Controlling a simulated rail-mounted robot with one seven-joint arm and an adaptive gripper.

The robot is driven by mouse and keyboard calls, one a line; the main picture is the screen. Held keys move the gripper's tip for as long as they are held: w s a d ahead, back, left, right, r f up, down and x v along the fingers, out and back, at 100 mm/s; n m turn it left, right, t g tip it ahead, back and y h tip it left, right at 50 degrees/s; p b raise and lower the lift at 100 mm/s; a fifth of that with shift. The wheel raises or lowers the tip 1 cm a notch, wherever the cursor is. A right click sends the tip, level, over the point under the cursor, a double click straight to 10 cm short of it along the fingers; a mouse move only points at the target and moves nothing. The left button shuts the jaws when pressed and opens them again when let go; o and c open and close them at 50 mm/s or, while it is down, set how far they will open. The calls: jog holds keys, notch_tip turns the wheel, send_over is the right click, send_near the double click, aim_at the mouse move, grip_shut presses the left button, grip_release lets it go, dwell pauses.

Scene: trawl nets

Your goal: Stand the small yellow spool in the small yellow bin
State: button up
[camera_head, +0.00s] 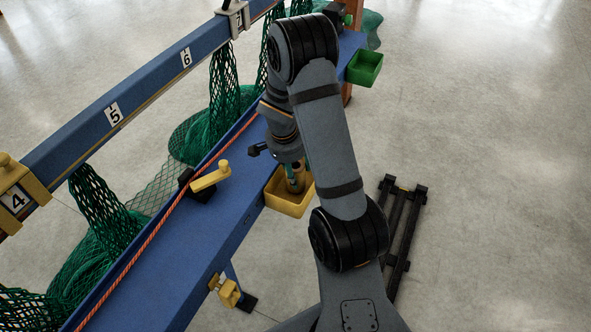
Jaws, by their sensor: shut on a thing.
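The small yellow bin (289,207) hangs at the right edge of the blue beam, in the middle of the view. My gripper (292,170) points down at the bin, partly hidden behind my own arm. It is shut on the small yellow spool (298,183), which shows as a small tan-yellow shape with a teal patch beside it. The spool overlaps the inside of the bin in the picture. I cannot tell whether it touches the bin floor.
A green bin (364,68) hangs farther along the beam (190,245). A yellow-handled crank (210,180) and an orange rope (160,225) lie on the beam. Green nets (205,130) hang at the left. A dark rail (400,230) lies on the open floor at the right.

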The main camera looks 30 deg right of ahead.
jog(key=shift+f+b, duration=0.5)
jog(key=shift+b, duration=0.05)
jog(key=o, duration=1.4)
jog(key=shift+o, duration=0.2)
jog(key=v, duration=1.2)
jog(key=x, duration=1.2)
jog(key=shift+f, duration=0.1)
jog(key=shift+r+p, duration=0.35)
